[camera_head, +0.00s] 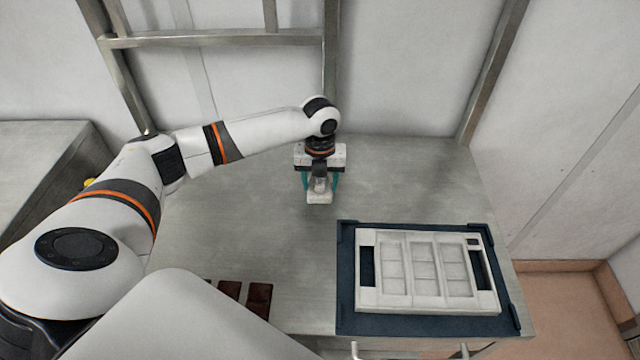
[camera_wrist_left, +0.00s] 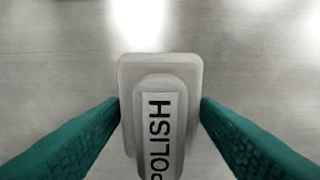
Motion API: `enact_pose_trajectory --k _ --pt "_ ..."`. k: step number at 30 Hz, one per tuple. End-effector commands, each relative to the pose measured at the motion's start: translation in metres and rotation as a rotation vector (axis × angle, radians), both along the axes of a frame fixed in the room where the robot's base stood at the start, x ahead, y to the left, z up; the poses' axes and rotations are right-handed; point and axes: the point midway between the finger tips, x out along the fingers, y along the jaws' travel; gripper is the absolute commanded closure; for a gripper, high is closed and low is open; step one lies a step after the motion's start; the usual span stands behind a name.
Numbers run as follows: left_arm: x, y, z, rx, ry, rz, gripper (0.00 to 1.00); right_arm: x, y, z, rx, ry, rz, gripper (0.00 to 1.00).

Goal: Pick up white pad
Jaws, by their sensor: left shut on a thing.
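The white pad (camera_head: 319,197) is a small pale block with a raised grip, between the fingers of my left gripper (camera_head: 320,184) over the back middle of the metal table. In the left wrist view the pad (camera_wrist_left: 160,75) bears a label reading "POLISH". The teal fingers of my left gripper (camera_wrist_left: 160,112) press on its two sides, shut on it. I cannot tell whether the pad touches the table or is just above it. My right gripper is not in view.
A white mould (camera_head: 366,300) with several rectangular cavities sits on a dark blue tray (camera_head: 347,322) at the table's front right. Dark brown pieces (camera_head: 259,300) lie at the front, partly hidden by my arm. The metal table (camera_head: 410,175) is clear behind the tray.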

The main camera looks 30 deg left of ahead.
Motion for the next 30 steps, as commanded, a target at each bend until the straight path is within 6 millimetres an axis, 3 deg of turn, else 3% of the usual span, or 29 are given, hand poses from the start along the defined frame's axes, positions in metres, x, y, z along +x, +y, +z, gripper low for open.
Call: enact_pose_trajectory --k 5,18,29,30 --pt "0.001 0.000 0.011 -0.001 -0.004 0.000 0.67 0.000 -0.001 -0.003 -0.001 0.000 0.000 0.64" --pt "0.001 0.000 0.090 -0.001 -0.003 0.000 0.67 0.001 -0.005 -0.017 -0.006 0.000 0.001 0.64" --pt "0.000 0.000 0.101 0.000 0.000 0.001 0.67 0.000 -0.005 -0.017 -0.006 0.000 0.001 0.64" --pt "0.000 0.000 0.101 0.000 0.000 0.001 0.46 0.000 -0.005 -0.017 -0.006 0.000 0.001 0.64"
